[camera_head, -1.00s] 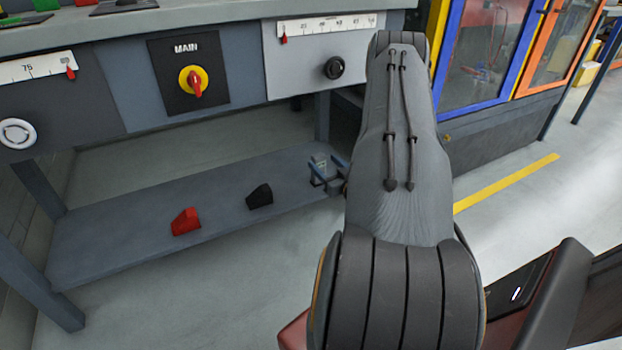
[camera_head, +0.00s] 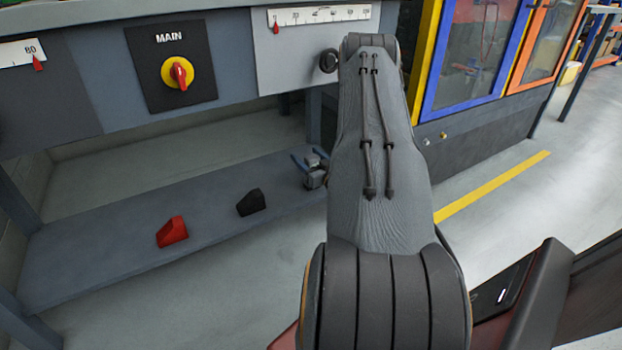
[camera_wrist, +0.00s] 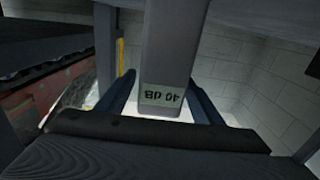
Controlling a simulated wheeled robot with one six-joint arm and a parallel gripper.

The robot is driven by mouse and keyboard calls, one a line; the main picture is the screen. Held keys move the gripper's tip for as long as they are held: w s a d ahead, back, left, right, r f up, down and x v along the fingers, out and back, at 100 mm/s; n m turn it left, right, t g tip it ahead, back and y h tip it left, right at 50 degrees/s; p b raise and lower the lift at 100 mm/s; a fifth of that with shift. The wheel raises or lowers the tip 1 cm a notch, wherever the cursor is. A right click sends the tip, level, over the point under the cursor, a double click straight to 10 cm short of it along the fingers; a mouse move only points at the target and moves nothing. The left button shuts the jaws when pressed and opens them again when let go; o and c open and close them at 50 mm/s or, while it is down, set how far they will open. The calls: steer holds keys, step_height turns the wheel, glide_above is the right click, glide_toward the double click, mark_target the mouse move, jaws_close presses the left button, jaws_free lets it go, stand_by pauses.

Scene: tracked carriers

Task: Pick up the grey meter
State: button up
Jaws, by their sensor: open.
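The grey meter (camera_wrist: 164,55) appears in the wrist view as a long grey body with a pale label or display, read upside down, near its end. It stands between the two dark blue fingers of my gripper (camera_wrist: 160,80). A gap shows beside it at the left finger, and the right finger is closer. In the head view my gripper (camera_head: 306,156) is open at the right end of the low shelf (camera_head: 110,235). There the meter is small and hard to make out among the fingers.
A black block (camera_head: 251,203) and a red block (camera_head: 172,232) lie on the shelf, left of my gripper. The bench panel (camera_head: 225,60) with a MAIN switch (camera_head: 177,73) overhangs the shelf. A bench leg (camera_head: 314,115) stands close behind my gripper.

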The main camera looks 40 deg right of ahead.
steer(key=shift+w, duration=0.3)
steer(key=shift+d, duration=0.1)
jaws_close()
